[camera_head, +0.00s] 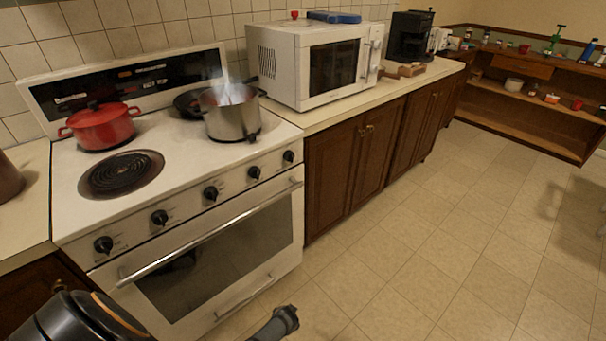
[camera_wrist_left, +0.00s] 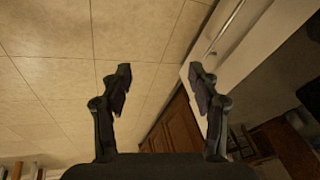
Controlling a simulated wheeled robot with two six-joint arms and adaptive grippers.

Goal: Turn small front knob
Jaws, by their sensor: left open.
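The white stove (camera_head: 70,215) has several black knobs in a row along its front panel, among them a far left knob (camera_head: 103,244), a middle knob (camera_head: 210,193) and a far right knob (camera_head: 288,156). They look alike in size, and I cannot tell which one is the small front knob. My left gripper (camera_wrist_left: 160,75) is open and empty in the left wrist view, its fingers spread over the floor. No knob is between its fingers. Dark parts of my arms show at the bottom of the head view. My right gripper cannot be made out.
The oven handle (camera_head: 215,234) juts out below the knobs. A red pot (camera_head: 103,128) and a steaming steel pot (camera_head: 232,118) stand on the stove. A white microwave (camera_head: 290,72) sits on the counter to the right. The tiled floor (camera_head: 430,240) is clear.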

